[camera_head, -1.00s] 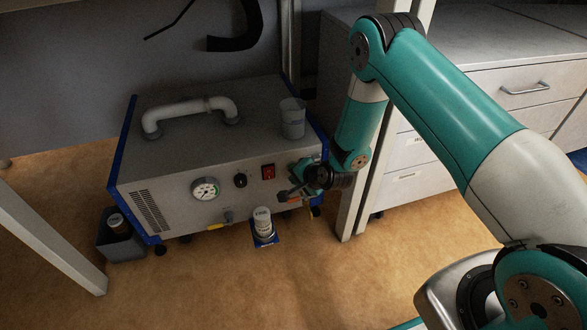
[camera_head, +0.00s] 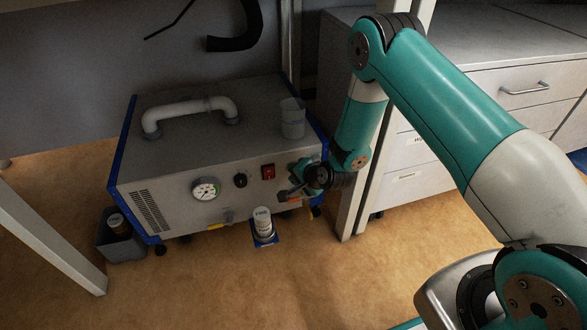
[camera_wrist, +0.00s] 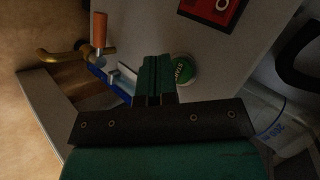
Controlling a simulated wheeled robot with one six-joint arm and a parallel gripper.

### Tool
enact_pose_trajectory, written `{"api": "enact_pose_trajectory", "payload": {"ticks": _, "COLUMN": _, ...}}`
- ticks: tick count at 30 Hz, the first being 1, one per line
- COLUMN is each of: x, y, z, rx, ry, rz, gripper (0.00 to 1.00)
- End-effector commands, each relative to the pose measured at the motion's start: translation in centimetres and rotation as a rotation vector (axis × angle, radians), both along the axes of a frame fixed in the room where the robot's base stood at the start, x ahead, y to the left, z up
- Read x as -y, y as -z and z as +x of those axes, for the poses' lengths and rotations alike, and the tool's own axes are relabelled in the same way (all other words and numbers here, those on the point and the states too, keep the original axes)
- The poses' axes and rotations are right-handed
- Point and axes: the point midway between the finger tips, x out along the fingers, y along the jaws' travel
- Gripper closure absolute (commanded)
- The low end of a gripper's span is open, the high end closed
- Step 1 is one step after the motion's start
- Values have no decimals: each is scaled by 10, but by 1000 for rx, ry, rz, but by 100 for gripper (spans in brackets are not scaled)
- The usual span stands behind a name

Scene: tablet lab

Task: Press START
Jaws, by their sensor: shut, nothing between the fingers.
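The green START button (camera_wrist: 183,70) is on the front panel of a grey machine (camera_head: 180,175). It shows in the wrist view, partly covered by my gripper's fingers, its label turned sideways. My gripper (camera_wrist: 154,62) is shut and empty, its tips overlapping the button's left edge in that view. I cannot tell whether they touch it. In the head view my gripper (camera_head: 287,195) is at the panel's lower right, and the button is hidden there.
A red switch (camera_head: 268,172), a black knob (camera_head: 240,180) and a gauge (camera_head: 205,189) are on the panel. A beaker (camera_head: 293,118) stands on top. A white bottle (camera_head: 262,222) stands in front. A table leg (camera_head: 365,185) is close right of my wrist.

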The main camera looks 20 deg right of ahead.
Motion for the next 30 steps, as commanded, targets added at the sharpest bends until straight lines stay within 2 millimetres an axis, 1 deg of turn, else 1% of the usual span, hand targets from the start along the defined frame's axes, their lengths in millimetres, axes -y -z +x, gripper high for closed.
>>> {"api": "enact_pose_trajectory", "payload": {"ticks": 9, "x": 0, "y": 0, "z": 9, "rx": 0, "ry": -1, "rz": -1, "gripper": 100}}
{"api": "enact_pose_trajectory", "payload": {"ticks": 30, "x": 0, "y": 0, "z": 12, "rx": 0, "ry": 0, "rz": 0, "gripper": 100}}
